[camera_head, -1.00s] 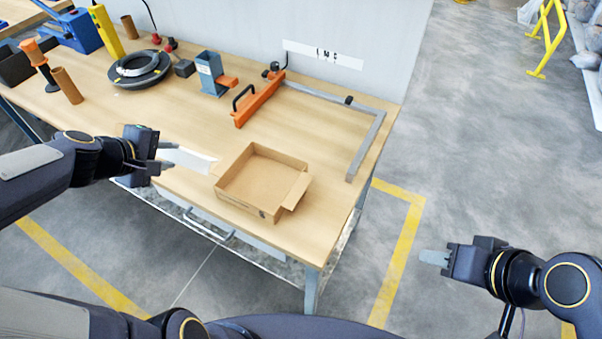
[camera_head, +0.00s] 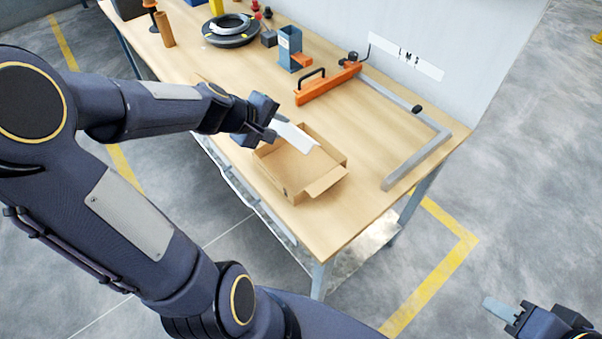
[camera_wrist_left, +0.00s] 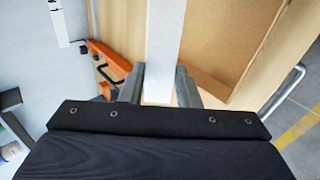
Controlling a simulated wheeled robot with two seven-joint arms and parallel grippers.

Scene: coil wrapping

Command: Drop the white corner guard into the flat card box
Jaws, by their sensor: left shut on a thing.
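The white corner guard (camera_head: 296,136) is a pale strip held in my left gripper (camera_head: 270,133), whose fingers are shut on it. In the left wrist view the guard (camera_wrist_left: 164,45) runs straight out between the two fingers (camera_wrist_left: 160,85). The flat card box (camera_head: 325,183) stands open on the bench with a flap folded out at its front right. The guard is over the box's back left part; I cannot tell its exact height above the floor of the box. My right gripper (camera_head: 502,309) is at the lower right, away from the bench; its fingers appear together.
On the wooden bench (camera_head: 365,190) are an orange tool (camera_head: 325,86), a grey metal frame (camera_head: 418,162), a blue-grey stand (camera_head: 290,48) and a black coil (camera_head: 230,30). The bench's front edge lies below the box. Bare bench separates the box from the frame.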

